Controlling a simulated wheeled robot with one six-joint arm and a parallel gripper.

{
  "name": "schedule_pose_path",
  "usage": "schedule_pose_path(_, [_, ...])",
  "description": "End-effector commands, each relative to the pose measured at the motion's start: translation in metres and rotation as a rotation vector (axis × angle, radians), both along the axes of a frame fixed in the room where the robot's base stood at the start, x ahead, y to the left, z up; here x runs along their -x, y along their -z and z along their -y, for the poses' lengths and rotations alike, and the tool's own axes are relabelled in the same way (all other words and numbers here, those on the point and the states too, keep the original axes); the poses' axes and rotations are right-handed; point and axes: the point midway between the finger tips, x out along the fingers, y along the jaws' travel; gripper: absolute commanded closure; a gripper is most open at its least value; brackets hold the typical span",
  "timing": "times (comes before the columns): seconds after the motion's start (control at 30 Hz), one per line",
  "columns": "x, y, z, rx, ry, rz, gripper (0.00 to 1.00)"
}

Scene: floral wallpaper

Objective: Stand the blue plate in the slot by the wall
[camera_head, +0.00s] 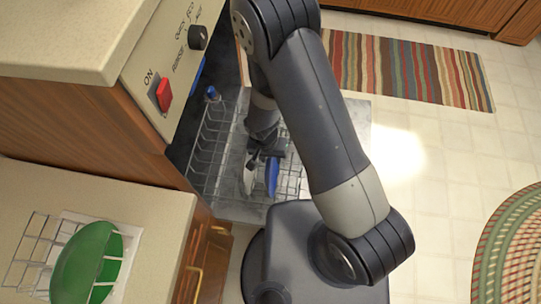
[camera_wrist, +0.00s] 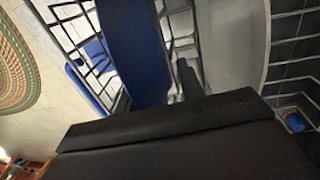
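The blue plate (camera_head: 271,176) stands on edge in the rack of the open dishwasher, directly below my gripper (camera_head: 265,151). In the wrist view the blue plate (camera_wrist: 132,50) runs up from the dark gripper body. A dark finger (camera_wrist: 188,80) shows just right of the plate. The other finger is not clear, and I cannot tell whether the fingers press on the plate. A pale plate (camera_head: 249,180) stands upright left of the blue one and also shows in the wrist view (camera_wrist: 236,40). The individual slots are too small to make out.
A green plate (camera_head: 88,262) leans in a wire rack (camera_head: 32,252) on the left counter. The dishwasher's control panel (camera_head: 165,60) is close left of my arm. A blue item (camera_head: 212,93) sits at the wire rack's back corner. Floor right of the door is free.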

Motion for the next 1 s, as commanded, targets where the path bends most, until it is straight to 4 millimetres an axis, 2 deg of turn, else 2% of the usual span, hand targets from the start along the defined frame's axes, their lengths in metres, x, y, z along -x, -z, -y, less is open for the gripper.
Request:
schedule_pose_path(0.07, [0.0000, -0.0001, 0.0000, 0.000, 0.000, 0.000, 0.70])
schedule_pose_path(0.43, [0.0000, -0.0002, 0.0000, 0.000, 0.000, 0.000, 1.00])
schedule_pose_path(1.0, [0.0000, -0.0067, 0.0000, 0.000, -0.001, 0.000, 1.00])
